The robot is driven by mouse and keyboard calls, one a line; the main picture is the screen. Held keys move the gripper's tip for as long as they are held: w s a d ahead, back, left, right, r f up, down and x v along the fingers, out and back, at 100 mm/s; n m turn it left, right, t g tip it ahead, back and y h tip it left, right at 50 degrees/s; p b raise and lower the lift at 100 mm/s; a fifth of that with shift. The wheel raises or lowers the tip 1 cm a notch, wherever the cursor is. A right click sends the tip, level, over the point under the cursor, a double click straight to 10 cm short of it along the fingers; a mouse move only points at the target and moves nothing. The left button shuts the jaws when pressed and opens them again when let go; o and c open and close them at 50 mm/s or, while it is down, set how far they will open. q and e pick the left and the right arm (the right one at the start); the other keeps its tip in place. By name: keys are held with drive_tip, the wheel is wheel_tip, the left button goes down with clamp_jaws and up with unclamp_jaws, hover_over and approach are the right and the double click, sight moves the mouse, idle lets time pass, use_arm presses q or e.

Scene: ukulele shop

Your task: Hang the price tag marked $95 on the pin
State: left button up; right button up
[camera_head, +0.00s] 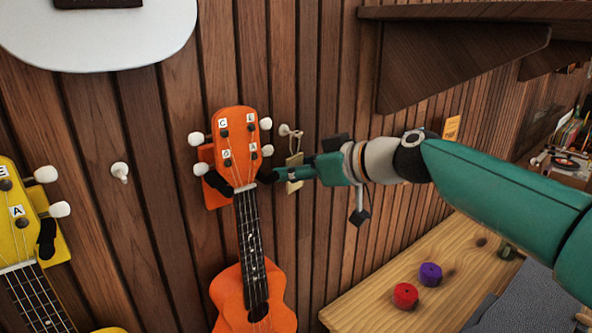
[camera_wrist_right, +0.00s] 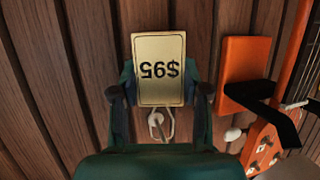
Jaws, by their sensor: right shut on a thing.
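The brass-coloured price tag marked $95 (camera_wrist_right: 159,48) is held between the two fingers of my right gripper (camera_wrist_right: 160,92), and looks upside down in the wrist view. In the head view the tag (camera_head: 294,166) is edge-on close to the wall, partly covered by my right gripper (camera_head: 286,174). The white pin (camera_head: 285,130) sticks out of the wall just above the tag. In the wrist view the tag's pale string loop shows around the pin (camera_wrist_right: 155,119); I cannot tell how far on it sits. My left gripper is not in view.
An orange ukulele (camera_head: 236,150) hangs on an orange holder just left of my gripper. A second white pin (camera_head: 120,170) is bare. A yellow ukulele (camera_head: 20,230) hangs at left. A wooden bench (camera_head: 375,275) with red (camera_head: 405,295) and purple (camera_head: 430,274) objects is below; a dark shelf (camera_head: 455,60) is above.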

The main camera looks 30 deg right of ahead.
idle(0.4)
drive_tip(key=o, duration=0.9)
drive_tip(key=shift+c, duration=0.2)
